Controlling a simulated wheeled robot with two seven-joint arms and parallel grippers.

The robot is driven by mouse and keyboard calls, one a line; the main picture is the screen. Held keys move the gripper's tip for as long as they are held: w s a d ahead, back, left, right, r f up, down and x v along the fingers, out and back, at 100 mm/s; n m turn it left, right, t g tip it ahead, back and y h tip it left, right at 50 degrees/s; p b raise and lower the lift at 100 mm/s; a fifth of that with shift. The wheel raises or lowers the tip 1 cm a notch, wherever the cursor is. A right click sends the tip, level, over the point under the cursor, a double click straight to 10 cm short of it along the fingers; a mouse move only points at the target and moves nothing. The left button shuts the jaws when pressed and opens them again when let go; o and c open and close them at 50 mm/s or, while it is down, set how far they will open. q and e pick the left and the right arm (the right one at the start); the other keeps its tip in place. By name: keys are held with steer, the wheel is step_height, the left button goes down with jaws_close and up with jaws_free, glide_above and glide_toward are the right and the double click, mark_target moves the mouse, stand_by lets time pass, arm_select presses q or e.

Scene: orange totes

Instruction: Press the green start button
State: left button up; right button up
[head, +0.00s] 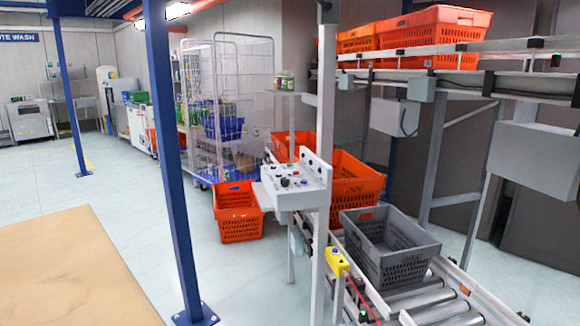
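A light grey control panel (292,186) stands on a post near the middle of the head view, beside the conveyor. Its sloped face carries several small dark, red and pale controls. They are too small to tell which one is the green start button. Neither of my grippers shows in this view.
A blue post (170,160) rises left of the panel, and a grey post (322,250) stands close at its right. An orange tote (237,225) sits on the floor. A grey crate (395,265) rests on the roller conveyor (440,305). The floor at left is open beyond a tan surface (75,275).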

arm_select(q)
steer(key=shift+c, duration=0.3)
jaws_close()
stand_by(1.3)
